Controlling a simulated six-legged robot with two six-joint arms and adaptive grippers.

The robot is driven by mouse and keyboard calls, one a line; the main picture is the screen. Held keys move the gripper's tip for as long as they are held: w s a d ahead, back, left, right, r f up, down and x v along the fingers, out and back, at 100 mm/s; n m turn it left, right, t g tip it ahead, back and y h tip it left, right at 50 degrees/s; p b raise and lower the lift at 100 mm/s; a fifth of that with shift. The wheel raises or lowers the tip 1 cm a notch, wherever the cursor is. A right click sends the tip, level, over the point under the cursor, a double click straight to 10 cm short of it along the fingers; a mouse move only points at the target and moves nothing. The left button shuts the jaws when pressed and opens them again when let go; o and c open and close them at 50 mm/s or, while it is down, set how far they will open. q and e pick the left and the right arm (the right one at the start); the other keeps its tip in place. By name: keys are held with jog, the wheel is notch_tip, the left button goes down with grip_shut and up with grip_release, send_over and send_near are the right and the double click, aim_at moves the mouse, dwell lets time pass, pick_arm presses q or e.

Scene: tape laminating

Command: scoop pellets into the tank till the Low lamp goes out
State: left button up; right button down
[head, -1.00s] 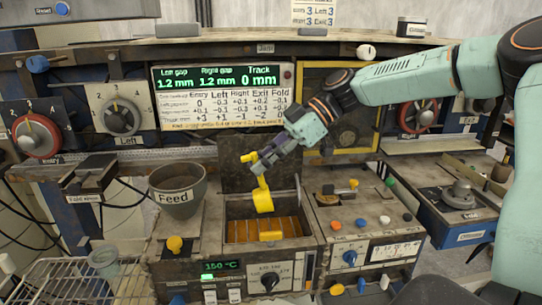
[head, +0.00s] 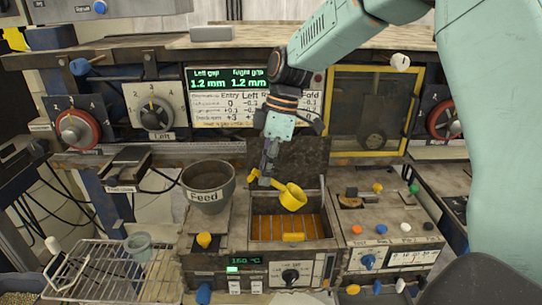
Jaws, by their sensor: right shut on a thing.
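My right gripper (head: 266,175) is shut on the handle of a yellow scoop (head: 292,197). The scoop's round cup is to the right of the fingers, above the open tank (head: 257,207) in the machine's front. Amber, ribbed material and a small yellow block show inside the tank, and its dark lid stands raised behind. The scoop's contents cannot be made out. A grey cup marked Feed (head: 207,190) stands left of the tank; no separate pellets can be told inside it. I cannot pick out the Low lamp. My left gripper is not in view.
A wire rack (head: 100,270) with a small grey-green cup (head: 138,245) is at lower left. A panel of coloured knobs (head: 390,232) is right of the tank. A yellow-framed window (head: 372,105) and a lit display (head: 228,80) stand behind.

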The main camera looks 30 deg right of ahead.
aim_at(251, 181)
jog(key=h+p, duration=0.1)
jog(key=a+g+p, duration=0.1)
jog(key=shift+w+f+h+p, duration=0.15)
jog(key=shift+f+h+p, duration=0.05)
jog(key=shift+h+p, duration=0.2)
jog(key=shift+w+a+f+g+h+p, duration=0.1)
jog(key=shift+a+f+g+h+p, duration=0.35)
jog(key=shift+h+p, duration=0.2)
jog(key=shift+w+a+f+g+h+b, duration=0.2)
jog(key=shift+a+f+g+h+b, duration=0.1)
jog(key=shift+f+h, duration=0.2)
jog(key=shift+w+a+f+m+g+h, duration=0.3)
jog(key=shift+w+f+g+h, duration=0.25)
jog(key=shift+h, duration=0.5)
jog(key=shift+s, duration=0.35)
jog(key=shift+w+f, duration=0.1)
jog(key=shift+w, duration=0.15)
jog(key=shift+s, duration=0.1)
